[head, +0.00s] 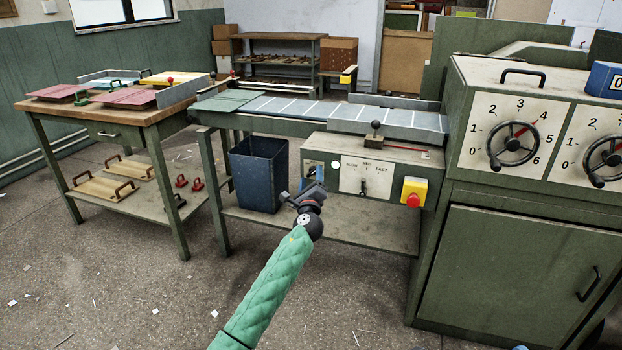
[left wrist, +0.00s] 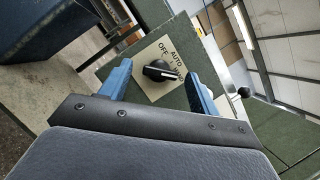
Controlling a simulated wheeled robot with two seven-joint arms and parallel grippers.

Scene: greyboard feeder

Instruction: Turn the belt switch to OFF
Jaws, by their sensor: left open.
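The belt switch is a black rotary knob (left wrist: 160,70) on a pale plate lettered OFF, AUTO and a third word partly hidden. Its white mark points right, away from OFF, towards the partly hidden word. My left gripper (left wrist: 157,82) is open, with one blue finger on each side of the knob in the left wrist view. Contact with the knob cannot be told. In the head view my left gripper (head: 310,188) is just in front of the switch plate (head: 313,168) and hides most of the knob. My right gripper is not in view.
Right of the switch are a SLOW–FAST lever panel (head: 352,180) and a red stop button on a yellow box (head: 414,192). A blue bin (head: 258,175) stands to the left. The belt (head: 300,108) runs above. A green cabinet (head: 510,260) stands at right.

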